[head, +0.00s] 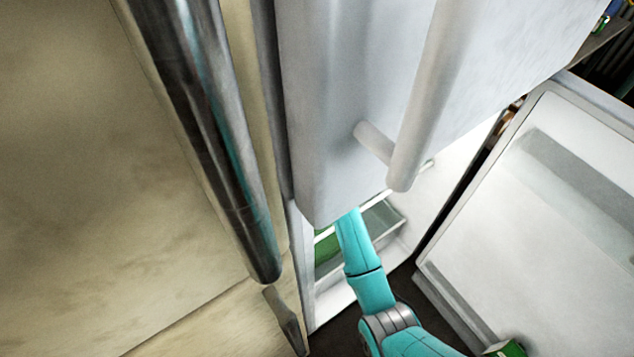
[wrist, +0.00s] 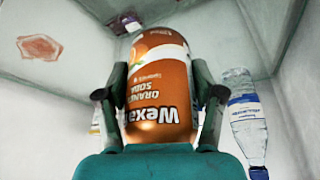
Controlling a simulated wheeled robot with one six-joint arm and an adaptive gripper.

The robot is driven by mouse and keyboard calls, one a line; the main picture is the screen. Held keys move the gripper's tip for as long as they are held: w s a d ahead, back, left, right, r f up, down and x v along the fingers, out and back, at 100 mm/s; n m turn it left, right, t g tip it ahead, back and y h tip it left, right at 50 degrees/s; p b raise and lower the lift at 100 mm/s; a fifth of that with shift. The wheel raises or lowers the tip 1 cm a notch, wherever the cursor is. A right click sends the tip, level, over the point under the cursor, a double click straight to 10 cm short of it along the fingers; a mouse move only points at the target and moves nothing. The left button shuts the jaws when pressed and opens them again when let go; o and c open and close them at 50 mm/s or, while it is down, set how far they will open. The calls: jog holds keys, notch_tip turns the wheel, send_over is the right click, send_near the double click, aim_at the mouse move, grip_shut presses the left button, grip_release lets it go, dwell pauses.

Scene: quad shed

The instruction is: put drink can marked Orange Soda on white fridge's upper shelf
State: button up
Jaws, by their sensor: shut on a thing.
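In the wrist view my gripper (wrist: 160,72) is shut on the orange-brown can (wrist: 158,95), with a finger on each side. Its lettering reads Orange Soda and appears upside down in this view. Pale walls and a pane-like surface surround the can. In the head view the white fridge (head: 330,90) has its lower door (head: 540,210) swung open to the right. My teal arm reaches into the lower compartment, below the closed upper door. The gripper and can are hidden there. I cannot tell whether the can touches a shelf.
A clear bottle with a blue-and-white label (wrist: 246,110) is right of the can in the wrist view. A reddish flat item (wrist: 40,47) lies upper left. In the head view a drawer (head: 380,220), a green item (head: 327,248) and a long handle (head: 425,100) are near my arm.

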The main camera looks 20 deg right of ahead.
notch_tip(320, 180, down, 3)
jog(key=shift+f, duration=0.2)
jog(key=shift+w+f, duration=0.2)
jog(key=shift+f, duration=0.1)
jog(key=shift+f, duration=0.1)
jog(key=o, duration=1.6)
jog(key=shift+v, duration=3.85)
